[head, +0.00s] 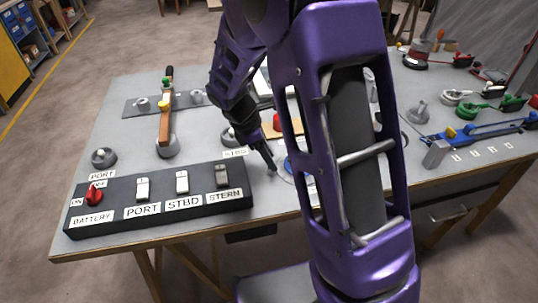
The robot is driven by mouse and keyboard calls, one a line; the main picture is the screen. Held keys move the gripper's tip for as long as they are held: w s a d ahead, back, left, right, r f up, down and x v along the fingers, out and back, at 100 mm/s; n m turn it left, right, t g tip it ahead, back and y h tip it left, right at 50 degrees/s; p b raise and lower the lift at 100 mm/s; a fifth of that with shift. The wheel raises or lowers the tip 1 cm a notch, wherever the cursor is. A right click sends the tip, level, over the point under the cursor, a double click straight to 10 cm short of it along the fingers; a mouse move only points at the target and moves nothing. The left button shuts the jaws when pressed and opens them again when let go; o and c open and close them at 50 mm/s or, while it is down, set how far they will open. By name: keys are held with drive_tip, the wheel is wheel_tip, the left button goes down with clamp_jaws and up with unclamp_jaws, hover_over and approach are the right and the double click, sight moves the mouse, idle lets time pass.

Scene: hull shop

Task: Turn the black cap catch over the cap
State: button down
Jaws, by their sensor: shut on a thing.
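My gripper (270,166) is low over the table, just right of the switch panel, with its dark fingers pointing down and right. It is shut on a small dark part, apparently the black cap catch; its outline does not stand out from the fingers. A blue round edge (288,166) shows just right of the fingertips, partly hidden behind my purple arm. I cannot tell whether this is the cap, or how the catch lies relative to the cap.
The black switch panel (110,212) lies at the front left. A wooden lever (166,125) with a yellow knob stands behind it. Blue (470,131) and green fittings (484,110) are on the right. My arm hides the table's middle.

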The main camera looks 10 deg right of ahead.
drive_tip(key=m+g+p, duration=0.1)
drive_tip(key=m+p, duration=0.1)
drive_tip(key=m, duration=0.1)
drive_tip(key=shift+w+r, duration=0.1)
drive_tip(key=shift+r, duration=0.05)
drive_tip(key=m+g+p, duration=0.1)
drive_tip(key=m, duration=0.2)
drive_tip(key=m+g+y+p, duration=0.1)
drive_tip(key=m+p, duration=0.1)
drive_tip(key=shift+w+d+m, duration=0.1)
drive_tip(key=shift+w+m, duration=0.05)
drive_tip(key=shift+m, duration=0.25)
drive_tip(key=m+y, duration=0.1)
drive_tip(key=m, duration=0.1)
drive_tip(key=m+g+p, duration=0.1)
drive_tip(key=m, duration=0.1)
drive_tip(key=shift+d+m+y, duration=0.1)
drive_tip(key=shift+m+y, duration=0.2)
drive_tip(key=shift+y, duration=0.1)
drive_tip(key=shift+w+d+m+y+p, duration=0.1)
drive_tip(key=shift+m+y+p, duration=0.5)
drive_tip(key=shift+m, duration=1.4)
drive_tip(key=shift+c, duration=1.8)
unclamp_jaws()
